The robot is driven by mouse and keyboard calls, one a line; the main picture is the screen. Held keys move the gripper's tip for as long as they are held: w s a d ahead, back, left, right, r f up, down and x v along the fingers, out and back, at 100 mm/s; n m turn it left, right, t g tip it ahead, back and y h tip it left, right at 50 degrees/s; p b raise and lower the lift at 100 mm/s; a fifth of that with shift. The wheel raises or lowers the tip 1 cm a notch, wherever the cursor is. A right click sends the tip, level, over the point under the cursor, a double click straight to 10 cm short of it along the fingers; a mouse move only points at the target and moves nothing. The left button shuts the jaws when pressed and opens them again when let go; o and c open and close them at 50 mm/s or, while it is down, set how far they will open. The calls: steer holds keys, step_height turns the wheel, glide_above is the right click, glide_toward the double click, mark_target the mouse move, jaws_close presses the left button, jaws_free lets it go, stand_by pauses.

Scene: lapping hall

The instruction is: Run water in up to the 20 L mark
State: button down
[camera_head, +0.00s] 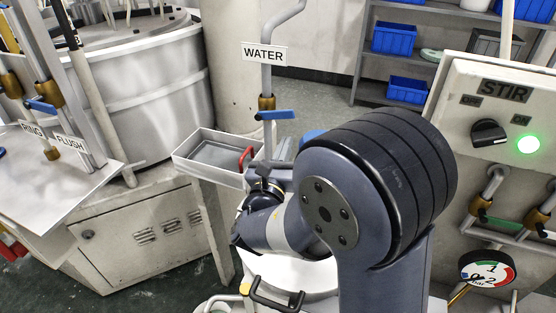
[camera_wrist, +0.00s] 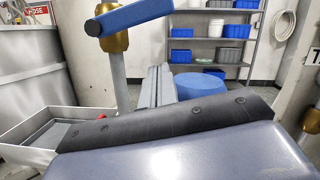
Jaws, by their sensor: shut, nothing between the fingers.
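The WATER sign (camera_head: 263,54) hangs on a vertical grey pipe. Below it is a brass valve (camera_head: 266,103) with a blue lever (camera_head: 277,115) lying crosswise to the pipe. In the wrist view the blue lever (camera_wrist: 130,16) and brass valve body (camera_wrist: 114,40) are close, at upper left. My gripper's grey fingers (camera_wrist: 158,72) are together and empty, right of the pipe and below the lever, apart from it in the picture. A pale round vessel (camera_head: 300,278) shows partly below my arm. My arm hides much of it; no 20 L mark or water level is visible.
An open grey tray (camera_head: 212,151) with a red handle inside stands left of the pipe. RING and FLUSH valves (camera_head: 45,105) are at far left. The STIR panel (camera_head: 500,110) has a knob and lit green lamp; a pressure gauge (camera_head: 487,269) is below. Shelves stand behind.

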mark_target(283, 118)
steer(key=shift+a+r+p, duration=0.3)
steer(key=shift+r+p, duration=0.05)
steer(key=shift+r, duration=0.6)
steer(key=shift+a+r+p, duration=0.25)
steer(key=shift+r+p, duration=0.05)
steer(key=shift+r, duration=0.65)
steer(key=shift+a+r, duration=0.1)
steer(key=shift+r, duration=0.55)
steer(key=shift+f, duration=0.1)
